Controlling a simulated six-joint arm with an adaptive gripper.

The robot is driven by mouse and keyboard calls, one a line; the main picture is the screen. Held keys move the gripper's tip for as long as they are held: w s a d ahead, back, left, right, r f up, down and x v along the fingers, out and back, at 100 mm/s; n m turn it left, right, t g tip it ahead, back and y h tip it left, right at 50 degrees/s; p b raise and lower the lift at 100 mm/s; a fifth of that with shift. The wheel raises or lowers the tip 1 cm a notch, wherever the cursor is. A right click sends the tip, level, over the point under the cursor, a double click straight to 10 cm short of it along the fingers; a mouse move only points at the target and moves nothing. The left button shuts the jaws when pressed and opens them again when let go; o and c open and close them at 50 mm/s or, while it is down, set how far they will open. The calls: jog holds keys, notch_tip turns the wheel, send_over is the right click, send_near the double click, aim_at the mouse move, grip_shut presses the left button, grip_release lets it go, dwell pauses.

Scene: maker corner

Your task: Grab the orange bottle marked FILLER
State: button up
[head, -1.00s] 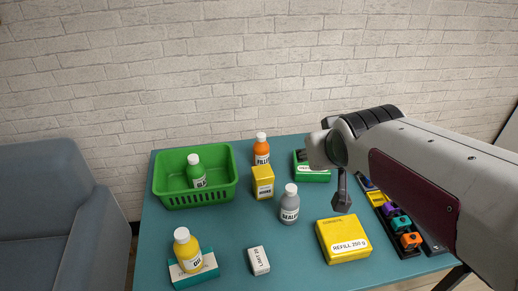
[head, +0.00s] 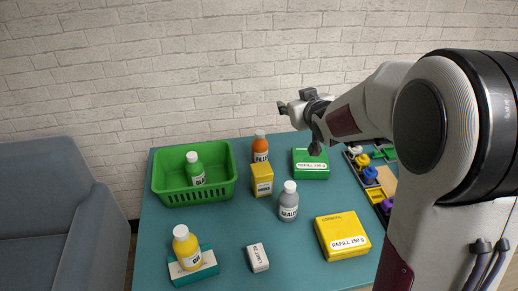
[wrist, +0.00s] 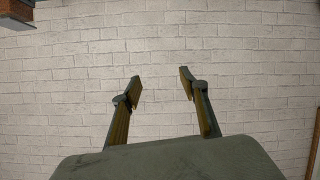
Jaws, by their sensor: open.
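The orange bottle (head: 261,148) with a white cap and a white label stands upright at the back of the table. The yellow box in front of it hides its lower part. My gripper (head: 283,108) is raised above the table's back edge, up and to the right of the bottle in the head view, and apart from it. In the wrist view my gripper (wrist: 160,80) has its two fingers spread with nothing between them, only the brick wall behind. The bottle cannot be made out in the wrist view.
A yellow box (head: 262,180) stands close in front of the bottle. A grey bottle (head: 288,206) is nearer, a green box (head: 311,170) to the right. A green basket (head: 194,198) holding a green bottle (head: 195,172) is on the left. A yellow bottle (head: 187,252) stands at the front left.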

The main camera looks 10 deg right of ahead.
jog(key=w+a+f+n+t+y, duration=0.1)
jog(key=w+f+t+y, duration=0.15)
jog(key=w+f, duration=0.45)
jog(key=n+y, duration=0.1)
jog(key=y, duration=0.3)
send_over(263, 137)
jog(key=v, duration=0.5)
notch_tip(263, 137, down, 7)
jog(key=shift+w+f+n+t+y, duration=0.1)
jog(key=shift+f+n+t+y, duration=0.3)
jog(key=shift+f, duration=0.4)
jog(key=shift+f, duration=0.15)
jog(key=shift+f, duration=2.75)
jog(key=shift+f, duration=0.1)
jog(key=shift+f, duration=0.5)
jog(key=shift+x, duration=2.55)
jog(key=shift+c, duration=0.4)
